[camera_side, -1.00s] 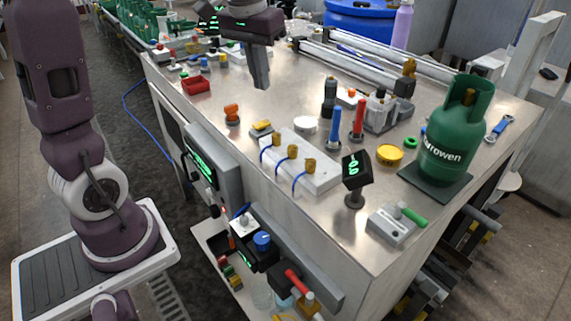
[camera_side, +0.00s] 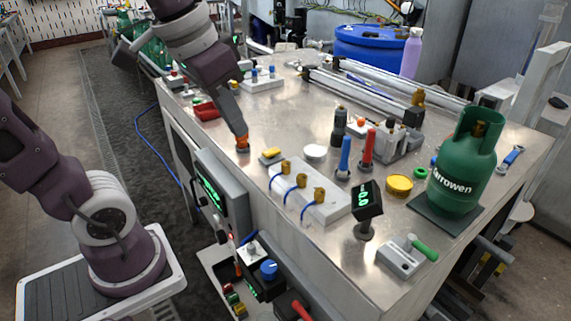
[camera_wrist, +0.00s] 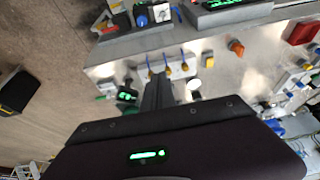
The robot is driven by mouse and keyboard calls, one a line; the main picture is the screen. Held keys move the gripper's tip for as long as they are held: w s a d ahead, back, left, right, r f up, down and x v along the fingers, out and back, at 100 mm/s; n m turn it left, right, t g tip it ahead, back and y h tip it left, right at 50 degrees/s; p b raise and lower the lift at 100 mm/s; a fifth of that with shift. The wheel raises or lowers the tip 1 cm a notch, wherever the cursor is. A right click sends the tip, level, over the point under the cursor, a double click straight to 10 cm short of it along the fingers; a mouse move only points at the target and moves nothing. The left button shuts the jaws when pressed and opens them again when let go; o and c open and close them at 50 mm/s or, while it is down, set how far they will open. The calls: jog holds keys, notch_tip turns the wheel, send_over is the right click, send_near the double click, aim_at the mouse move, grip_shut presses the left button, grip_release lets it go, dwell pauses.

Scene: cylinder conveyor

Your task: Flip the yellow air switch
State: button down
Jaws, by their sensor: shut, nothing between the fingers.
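The yellow air switch (camera_side: 271,156) sits on a small light base on the metal table, left of the white valve block. It also shows in the wrist view (camera_wrist: 209,62), right of my fingers. My gripper (camera_side: 238,124) is shut and empty, angled down above the table. In the side view its fingertips overlap the orange knob (camera_side: 242,145). In the wrist view the knob (camera_wrist: 236,46) lies well right of the shut fingers (camera_wrist: 157,78), which overlap the valve block's near side. I cannot tell their exact height above the table.
The white valve block (camera_side: 325,205) has brass valves and blue hoses. A white disc (camera_side: 315,152), blue-handled tool (camera_side: 344,155), small black display (camera_side: 368,197) and green gas cylinder (camera_side: 462,165) stand to the right. A red tray (camera_side: 206,111) lies to the left.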

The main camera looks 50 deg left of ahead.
jog(key=w+a+r+g, duration=0.1)
jog(key=w+a+g, duration=0.1)
jog(key=w+a, duration=0.55)
jog(key=g, duration=0.2)
send_over(275, 150)
notch_tip(275, 150, down, 6)
jog(key=shift+a+r, duration=0.1)
jog(key=shift+a, duration=0.05)
notch_tip(275, 150, down, 13)
jog(key=shift+r, duration=0.1)
jog(key=shift+f, duration=0.6)
